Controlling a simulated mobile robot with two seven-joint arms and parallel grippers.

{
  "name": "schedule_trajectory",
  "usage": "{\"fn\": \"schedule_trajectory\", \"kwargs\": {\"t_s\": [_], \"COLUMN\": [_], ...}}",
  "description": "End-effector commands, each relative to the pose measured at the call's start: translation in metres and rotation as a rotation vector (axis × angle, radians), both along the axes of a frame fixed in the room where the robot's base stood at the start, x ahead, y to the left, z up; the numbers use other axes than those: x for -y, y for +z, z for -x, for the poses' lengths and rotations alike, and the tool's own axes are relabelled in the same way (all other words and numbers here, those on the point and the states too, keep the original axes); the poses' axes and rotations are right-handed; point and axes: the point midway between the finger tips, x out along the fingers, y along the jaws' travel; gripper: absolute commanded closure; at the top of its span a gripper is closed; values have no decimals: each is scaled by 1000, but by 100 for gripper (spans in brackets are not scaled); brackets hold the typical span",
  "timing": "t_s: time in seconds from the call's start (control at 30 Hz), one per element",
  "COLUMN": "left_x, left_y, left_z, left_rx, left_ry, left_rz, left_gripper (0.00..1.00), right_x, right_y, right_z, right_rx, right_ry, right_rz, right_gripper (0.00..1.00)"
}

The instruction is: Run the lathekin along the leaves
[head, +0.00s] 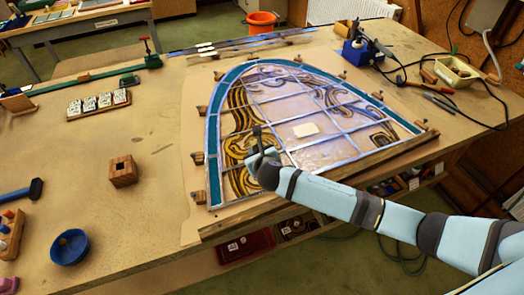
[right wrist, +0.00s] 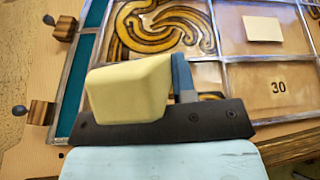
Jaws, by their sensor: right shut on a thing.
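The leaded panel (head: 300,107) lies flat on the bench, an arched window with a teal border (head: 214,160), grey lead lines and amber scrollwork leaves (head: 238,110). My right gripper (head: 261,152) is over the lower left of the panel, near the amber leaves. It is shut on a pale yellow block-like piece, which I take for the lathekin (right wrist: 128,88); this hides one finger in the right wrist view. Whether its far end touches the lead cannot be told. The amber leaves also show just beyond it in the right wrist view (right wrist: 172,32). My left gripper is not in view.
A cream card (head: 305,129) lies on the panel. Small wooden blocks with pins surround its edge, and wooden battens (head: 330,178) run along its front. A wooden block (head: 122,171), blue bowl (head: 69,247) and hammer (head: 22,192) stand left. Soldering tools and cables lie right.

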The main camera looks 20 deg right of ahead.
Motion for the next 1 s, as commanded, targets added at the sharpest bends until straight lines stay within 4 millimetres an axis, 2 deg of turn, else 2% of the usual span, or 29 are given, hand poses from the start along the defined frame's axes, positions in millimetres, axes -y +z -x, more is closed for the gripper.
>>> {"fn": "schedule_trajectory", "kwargs": {"t_s": [1.0], "left_x": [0], "left_y": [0], "left_z": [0], "left_rx": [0], "left_ry": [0], "left_rz": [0], "left_gripper": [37], "right_x": [-46], "right_y": [-1], "right_z": [2], "right_rx": [-3], "right_ry": [1], "right_rz": [0], "right_gripper": [100]}}
